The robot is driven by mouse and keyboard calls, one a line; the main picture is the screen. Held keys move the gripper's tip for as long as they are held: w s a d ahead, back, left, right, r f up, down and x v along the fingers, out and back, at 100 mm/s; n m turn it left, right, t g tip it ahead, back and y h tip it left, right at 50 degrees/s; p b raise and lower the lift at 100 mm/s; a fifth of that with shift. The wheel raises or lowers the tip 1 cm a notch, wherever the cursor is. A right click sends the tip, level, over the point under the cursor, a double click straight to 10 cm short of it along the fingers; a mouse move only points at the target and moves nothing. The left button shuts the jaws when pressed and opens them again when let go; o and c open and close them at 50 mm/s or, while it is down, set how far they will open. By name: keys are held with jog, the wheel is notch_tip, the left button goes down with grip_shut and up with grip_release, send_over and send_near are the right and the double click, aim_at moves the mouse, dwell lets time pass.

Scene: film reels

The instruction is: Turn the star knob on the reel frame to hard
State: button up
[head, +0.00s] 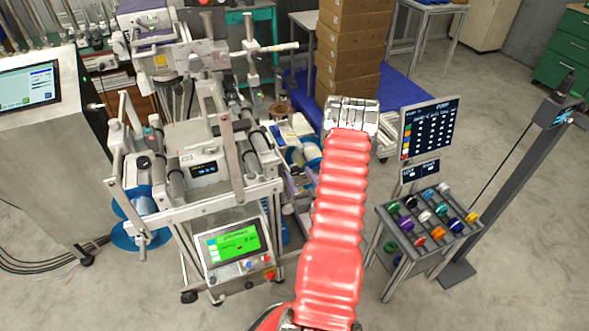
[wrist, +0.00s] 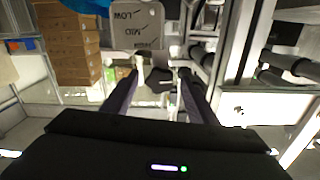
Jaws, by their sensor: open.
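In the wrist view a grey label plate (wrist: 136,26) shows LOW, MID and a third, partly hidden word with tick lines. Just below it is a dark lobed shape (wrist: 159,78) that looks like the star knob. My gripper (wrist: 160,82) is open, with its two dark fingers on either side of this shape. I cannot tell whether they touch it, or which mark the knob points to. In the head view the metal reel frame (head: 228,205) stands left of my red-sleeved arm. My gripper and the knob cannot be made out there.
Stacked cardboard boxes (head: 354,45) stand behind my arm. A sign screen (head: 430,128) and a rack of coloured spools (head: 392,225) stand to the right, beside a dark post (head: 520,165). A control panel with a green screen (head: 233,243) is on the frame's front. Open floor lies at right.

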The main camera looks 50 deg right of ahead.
jog(key=v, duration=0.7)
jog(key=shift+s+a, duration=0.15)
jog(key=shift+s, duration=0.1)
dwell(0.3)
jog(key=s+a+f+g+y, duration=0.1)
jog(key=s+f+g+y, duration=0.15)
jog(key=f+g, duration=0.35)
jog(key=s+a+f+g+y, duration=0.2)
jog(key=s+f+g, duration=0.15)
jog(key=f, duration=0.45)
jog(key=w+a+r+n+y, duration=0.1)
jog(key=a+r+n+y, duration=0.1)
jog(key=a+r, duration=1.8)
jog(key=w+a+r+n+y, duration=0.1)
jog(key=a+r+n, duration=0.4)
jog(key=a+r, duration=1.5)
notch_tip(320, 180, up, 5)
jog(key=shift+a+r+n+y, duration=0.15)
jog(key=shift+r+n+y, duration=0.15)
jog(key=shift+y, duration=0.55)
